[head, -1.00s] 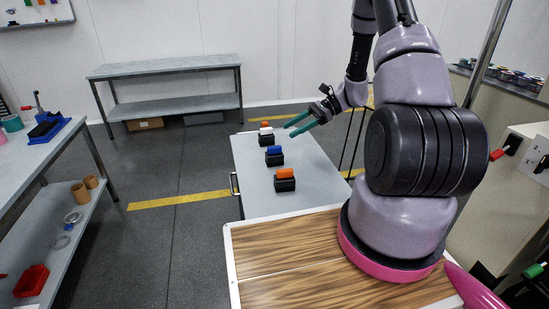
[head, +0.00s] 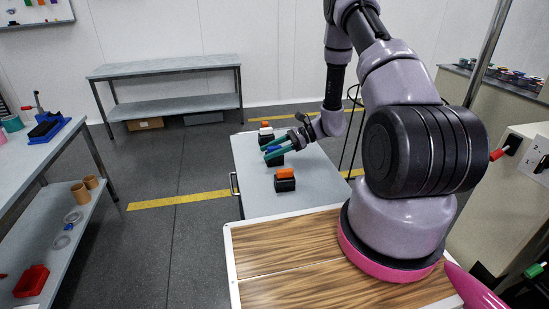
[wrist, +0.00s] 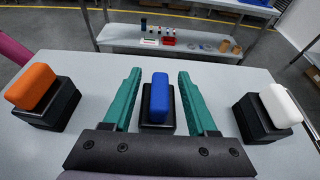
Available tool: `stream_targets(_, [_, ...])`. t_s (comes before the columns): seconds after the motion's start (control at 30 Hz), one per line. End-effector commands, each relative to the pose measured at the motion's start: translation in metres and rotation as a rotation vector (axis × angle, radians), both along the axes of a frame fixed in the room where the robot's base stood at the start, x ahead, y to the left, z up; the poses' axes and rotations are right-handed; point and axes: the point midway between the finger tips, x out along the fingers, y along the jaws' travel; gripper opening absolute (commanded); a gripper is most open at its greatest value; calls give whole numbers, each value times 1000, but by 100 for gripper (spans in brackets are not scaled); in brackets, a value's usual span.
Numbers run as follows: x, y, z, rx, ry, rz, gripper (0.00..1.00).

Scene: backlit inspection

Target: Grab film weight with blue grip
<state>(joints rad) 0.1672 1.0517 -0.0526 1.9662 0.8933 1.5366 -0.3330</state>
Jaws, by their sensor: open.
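The film weight with the blue grip is a black block with a blue upright grip (wrist: 160,96). In the wrist view it stands at the centre, between the two teal fingers of my gripper (wrist: 159,73). The fingers are open, with a gap on each side of the grip. In the head view my gripper (head: 268,151) is over this weight and partly hides it; its black base (head: 274,161) shows below the fingers. The exact height of the fingers against the grip is hard to tell.
An orange-gripped weight (head: 285,180) stands nearer on the grey tabletop (head: 310,195), and a white-gripped weight (head: 266,133) farther back; an orange piece (head: 265,124) shows just behind it. In the wrist view, orange (wrist: 32,86) is left and white (wrist: 280,105) right, both clear of the fingers.

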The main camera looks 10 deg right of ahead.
Motion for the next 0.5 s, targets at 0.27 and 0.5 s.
stream_targets(0.27, [0,14,-5,0,1,-1,58])
stream_targets(0.5, [0,13,-5,0,0,-1,8])
